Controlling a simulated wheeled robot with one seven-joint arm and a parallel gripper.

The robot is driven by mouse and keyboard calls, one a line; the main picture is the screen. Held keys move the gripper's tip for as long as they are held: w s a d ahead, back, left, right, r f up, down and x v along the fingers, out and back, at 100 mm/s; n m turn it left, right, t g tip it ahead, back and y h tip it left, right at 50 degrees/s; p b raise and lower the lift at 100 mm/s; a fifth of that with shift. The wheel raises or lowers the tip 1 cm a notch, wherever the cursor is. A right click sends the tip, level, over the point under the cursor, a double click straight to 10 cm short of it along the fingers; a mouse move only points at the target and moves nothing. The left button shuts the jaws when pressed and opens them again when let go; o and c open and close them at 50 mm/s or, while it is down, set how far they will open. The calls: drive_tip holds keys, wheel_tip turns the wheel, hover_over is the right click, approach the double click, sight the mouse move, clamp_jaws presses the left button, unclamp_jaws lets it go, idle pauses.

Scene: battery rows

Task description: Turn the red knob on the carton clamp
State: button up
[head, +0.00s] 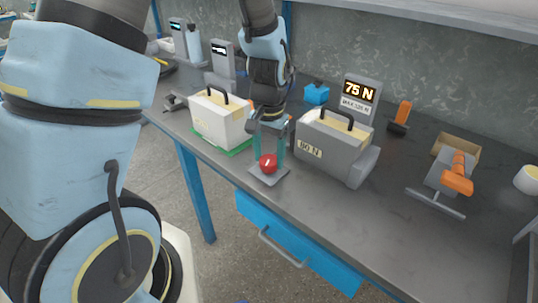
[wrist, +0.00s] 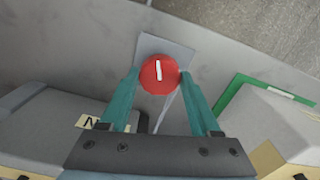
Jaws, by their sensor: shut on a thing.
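The red knob (head: 268,163) sits on a small grey plate (head: 270,178) near the front edge of the bench. In the wrist view the knob (wrist: 159,74) is round with a white line mark, nearly upright in the picture. My gripper (head: 268,157) comes down over it from above, with teal fingers. In the wrist view the gripper (wrist: 160,78) has a fingertip at each side of the knob and is shut on it. A grey carton-like box (head: 333,150) labelled "80 N" stands just right of the gripper. Which part is the clamp's jaw cannot be made out.
A cream box (head: 218,121) with a black handle stands on a green mat (head: 238,148) to the left. A display (head: 359,92) reading "75 N" stands behind the grey box. An orange-handled tool (head: 456,176) lies at right. The bench front between them is clear.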

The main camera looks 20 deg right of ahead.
sight(269, 159)
drive_tip(key=shift+m, duration=0.4)
drive_tip(key=o, duration=1.4)
wheel_tip(269, 159, up, 11)
drive_tip(key=shift+f+b, duration=0.1)
drive_tip(key=shift+b, duration=0.4)
